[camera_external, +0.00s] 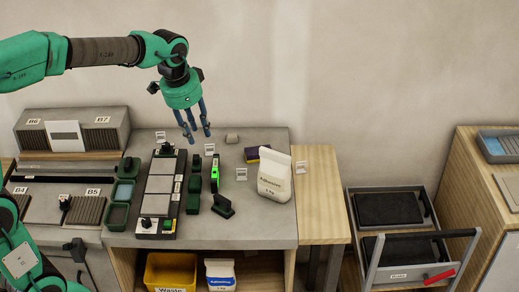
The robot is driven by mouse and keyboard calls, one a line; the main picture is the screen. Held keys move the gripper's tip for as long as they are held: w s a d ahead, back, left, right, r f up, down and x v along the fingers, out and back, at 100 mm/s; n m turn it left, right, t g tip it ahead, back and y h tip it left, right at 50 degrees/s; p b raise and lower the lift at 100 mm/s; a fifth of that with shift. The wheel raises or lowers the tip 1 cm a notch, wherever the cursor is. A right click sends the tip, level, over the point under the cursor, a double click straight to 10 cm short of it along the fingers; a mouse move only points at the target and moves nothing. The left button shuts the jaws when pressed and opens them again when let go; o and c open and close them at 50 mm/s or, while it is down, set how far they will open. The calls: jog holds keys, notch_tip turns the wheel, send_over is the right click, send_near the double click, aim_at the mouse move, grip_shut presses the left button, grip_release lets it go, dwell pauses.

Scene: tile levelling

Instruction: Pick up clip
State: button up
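Several small white pieces that look like levelling clips stand on the grey worktop. One clip (160,136) is at the back left, one (209,149) just below my gripper in the picture, one (242,174) further right and one (300,167) on the wooden part at the right. My gripper (197,134) points down above the back of the worktop. Its blue fingers are apart with nothing seen between them. It appears to hang clear of the clips, though the exact height cannot be told.
A black-framed rack with grey tiles (160,184) lies left of centre. Dark green blocks (194,184), a bright green tool (214,174) and a white adhesive bag (274,174) stand to its right. Green bins (118,215) sit left. The worktop's front right (260,228) is clear.

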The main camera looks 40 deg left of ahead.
jog(key=w+a+f+m+g+p, duration=0.1)
jog(key=w+a+f, duration=0.1)
jog(key=w+f, duration=0.35)
jog(key=w+a+f+m+p, duration=0.1)
jog(key=w+a+f+p, duration=0.1)
jog(key=w, duration=0.7)
jog(key=m+g+p, duration=0.2)
jog(key=p, duration=0.1)
send_over(243, 178)
notch_tip(243, 178, down, 13)
jog(key=shift+w+d, duration=0.15)
jog(key=shift+w, duration=0.05)
jog(key=shift+f+b, duration=0.65)
jog(key=shift+f, duration=3.6)
jog(key=shift+s+f+b, duration=0.2)
jog(key=shift+f+b, duration=0.25)
jog(key=shift+f, duration=2.15)
